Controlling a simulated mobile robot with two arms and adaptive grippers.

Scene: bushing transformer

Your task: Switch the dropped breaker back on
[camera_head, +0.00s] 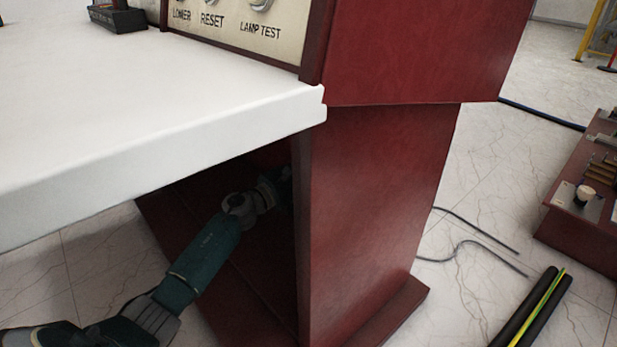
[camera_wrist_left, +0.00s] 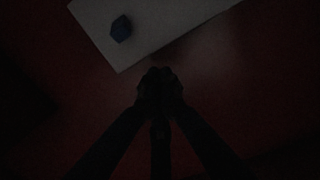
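My left arm reaches under the white desk top into the dark hollow of the red cabinet (camera_head: 375,210). Its gripper end is mostly hidden in shadow behind the cabinet's side wall in the head view. In the dark left wrist view, my left gripper (camera_wrist_left: 160,78) has its fingertips together, with nothing visible between them. The fingertips lie in the picture just below the lower edge of a pale panel (camera_wrist_left: 165,25). A small dark blue block or knob (camera_wrist_left: 121,29) sits on that panel, up and left of the fingertips. I cannot make out a breaker for certain. My right gripper is out of view.
The white desk top (camera_head: 150,110) overhangs the arm. A control panel (camera_head: 240,25) with LOWER, RESET and LAMP TEST labels stands above it. Loose cables (camera_head: 475,235) and thick black tubes (camera_head: 535,310) lie on the floor at right, near a low red unit (camera_head: 580,235).

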